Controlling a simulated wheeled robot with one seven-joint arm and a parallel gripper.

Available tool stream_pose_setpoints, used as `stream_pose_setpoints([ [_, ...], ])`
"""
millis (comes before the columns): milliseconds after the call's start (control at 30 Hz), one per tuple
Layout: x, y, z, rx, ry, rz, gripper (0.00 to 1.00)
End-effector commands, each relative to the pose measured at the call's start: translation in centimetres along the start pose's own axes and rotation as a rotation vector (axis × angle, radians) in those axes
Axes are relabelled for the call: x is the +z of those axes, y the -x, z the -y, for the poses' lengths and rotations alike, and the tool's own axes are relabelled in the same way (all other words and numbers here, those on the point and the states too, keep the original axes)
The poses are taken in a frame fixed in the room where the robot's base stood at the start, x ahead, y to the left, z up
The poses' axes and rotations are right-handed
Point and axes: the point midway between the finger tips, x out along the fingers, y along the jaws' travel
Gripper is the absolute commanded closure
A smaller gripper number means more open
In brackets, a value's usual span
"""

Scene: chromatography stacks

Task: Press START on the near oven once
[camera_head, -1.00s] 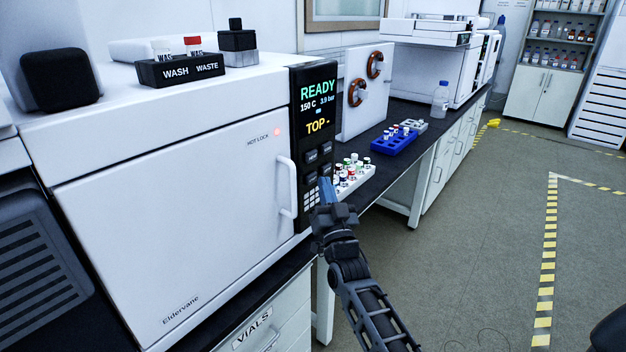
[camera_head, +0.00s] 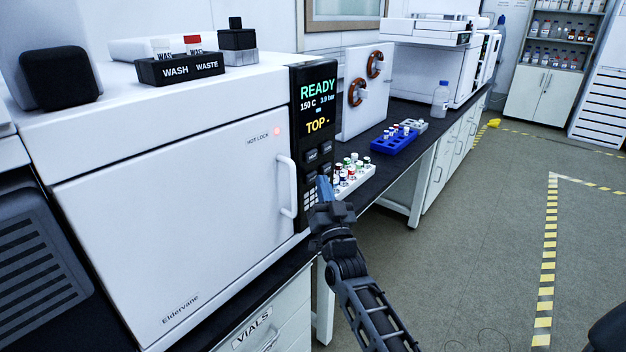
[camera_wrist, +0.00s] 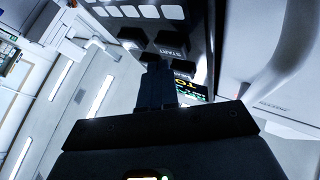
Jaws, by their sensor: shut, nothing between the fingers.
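The near oven (camera_head: 180,210) is white with a door handle and a dark control panel at its right edge. Its display (camera_head: 317,105) reads READY, 150 C, 3.9 bar and TOP. Dark keys (camera_head: 312,156) sit below the display; their labels are too small to read in the head view. In the wrist view the START key (camera_wrist: 172,44) is readable. My gripper (camera_head: 324,182) is shut and empty, at the lower keys of the panel. In the wrist view its fingertips (camera_wrist: 156,66) lie close beside START and partly cover the neighbouring keys. I cannot tell whether they touch.
A rack of vials (camera_head: 352,178) stands on the bench just right of the panel, close to my gripper. A blue rack (camera_head: 394,142) and a bottle (camera_head: 440,98) are farther back. The oven door handle (camera_head: 287,185) juts out left of the panel.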

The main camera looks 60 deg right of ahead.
Motion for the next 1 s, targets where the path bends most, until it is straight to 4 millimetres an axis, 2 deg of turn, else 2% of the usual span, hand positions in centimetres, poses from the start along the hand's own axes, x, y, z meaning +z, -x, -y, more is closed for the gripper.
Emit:
stream_pose_setpoints([
  [1000, 0.41, -0.59, 0.45, -0.001, -0.001, 0.000, 1.00],
])
